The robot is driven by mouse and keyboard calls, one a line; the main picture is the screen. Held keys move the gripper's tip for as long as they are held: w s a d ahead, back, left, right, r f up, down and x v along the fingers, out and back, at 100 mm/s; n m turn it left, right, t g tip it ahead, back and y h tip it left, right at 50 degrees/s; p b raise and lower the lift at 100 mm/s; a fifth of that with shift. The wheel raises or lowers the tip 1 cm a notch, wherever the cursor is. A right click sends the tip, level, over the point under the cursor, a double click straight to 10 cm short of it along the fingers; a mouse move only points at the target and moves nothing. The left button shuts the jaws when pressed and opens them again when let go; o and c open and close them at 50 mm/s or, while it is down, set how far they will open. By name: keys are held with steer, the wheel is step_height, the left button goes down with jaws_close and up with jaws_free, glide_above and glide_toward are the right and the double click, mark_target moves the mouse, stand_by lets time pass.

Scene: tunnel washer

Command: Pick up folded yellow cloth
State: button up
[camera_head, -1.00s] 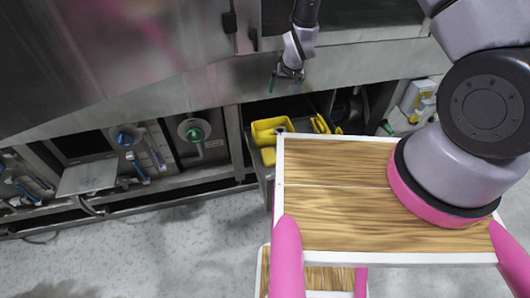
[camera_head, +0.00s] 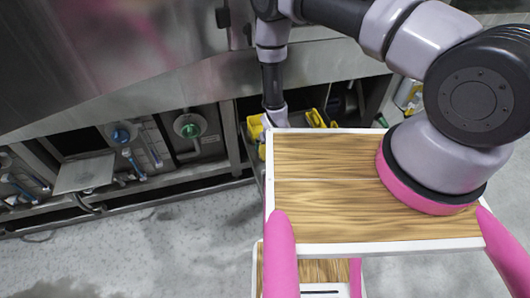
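Yellow items show in the open bay under the machine, just beyond my wooden-topped tray. One yellow piece (camera_head: 255,127) is left of my wrist, mostly covered by it and the tray edge. Another yellow piece (camera_head: 315,118) is to its right. I cannot tell which of them is the folded cloth. My arm reaches down into this bay between the two pieces. The lower end of my gripper (camera_head: 275,118) is at the tray's far edge; its fingertips are hidden, so open or shut does not show.
The steel machine front (camera_head: 120,60) overhangs the bay. A white-and-yellow container (camera_head: 408,95) stands at the right. The speckled floor (camera_head: 150,235) is clear at left.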

steer(key=x, duration=0.5)
steer(key=shift+a+f, duration=0.1)
steer(key=shift+a, duration=0.05)
steer(key=shift+s+f, duration=0.1)
steer(key=shift+f, duration=0.15)
stand_by(0.3)
steer(key=c, duration=1.3)
steer(key=shift+r, duration=0.1)
